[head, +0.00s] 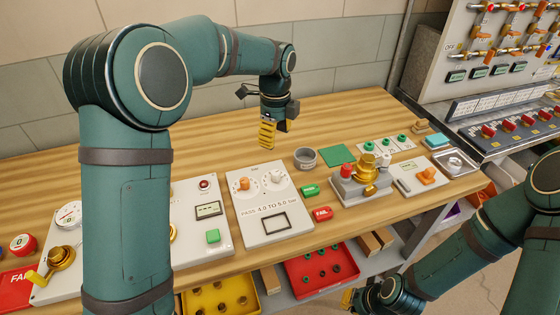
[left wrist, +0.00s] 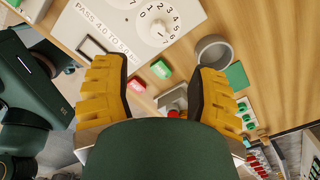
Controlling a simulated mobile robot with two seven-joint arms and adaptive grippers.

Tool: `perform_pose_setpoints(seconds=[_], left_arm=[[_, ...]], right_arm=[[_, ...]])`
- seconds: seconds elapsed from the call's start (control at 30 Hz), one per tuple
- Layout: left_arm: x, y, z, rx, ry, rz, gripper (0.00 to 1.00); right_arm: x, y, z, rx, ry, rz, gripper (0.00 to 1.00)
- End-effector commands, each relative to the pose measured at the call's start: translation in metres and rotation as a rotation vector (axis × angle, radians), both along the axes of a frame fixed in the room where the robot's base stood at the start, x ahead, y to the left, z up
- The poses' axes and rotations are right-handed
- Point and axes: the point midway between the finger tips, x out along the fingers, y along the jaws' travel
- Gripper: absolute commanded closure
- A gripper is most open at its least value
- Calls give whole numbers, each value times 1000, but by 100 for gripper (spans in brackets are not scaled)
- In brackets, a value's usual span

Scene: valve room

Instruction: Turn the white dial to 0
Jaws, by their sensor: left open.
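My left gripper (head: 267,135) is above the table behind the panel, apart from the dial. In the left wrist view its yellow fingers (left wrist: 156,78) are spread and empty. My right gripper (head: 351,298) is low, below the table's front edge, mostly hidden.
A grey cup (head: 305,157) stands right of the panel. Green (head: 310,190) and red FAIL (head: 322,213) blocks lie between panel and brass valve fixture (head: 364,178). Another instrument panel (head: 200,222) is at left. Bare wood lies behind.

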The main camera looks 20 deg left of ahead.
Motion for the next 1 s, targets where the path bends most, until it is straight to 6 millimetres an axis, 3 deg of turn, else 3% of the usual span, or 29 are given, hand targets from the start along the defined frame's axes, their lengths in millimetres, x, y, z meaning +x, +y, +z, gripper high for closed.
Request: perform_pose_setpoints(seconds=[0.17, 0.7, 1.0], left_arm=[[-1, 0, -18, 1, 3, 0, 41], [-3, 1, -117, 2, 4, 0, 41], [-3, 0, -137, 0, 0, 1, 41]], right_arm=[[-1, 0, -5, 0, 3, 1, 100], [2, 0, -26, -1, -5, 1, 100], [3, 0, -30, -1, -8, 0, 100]])
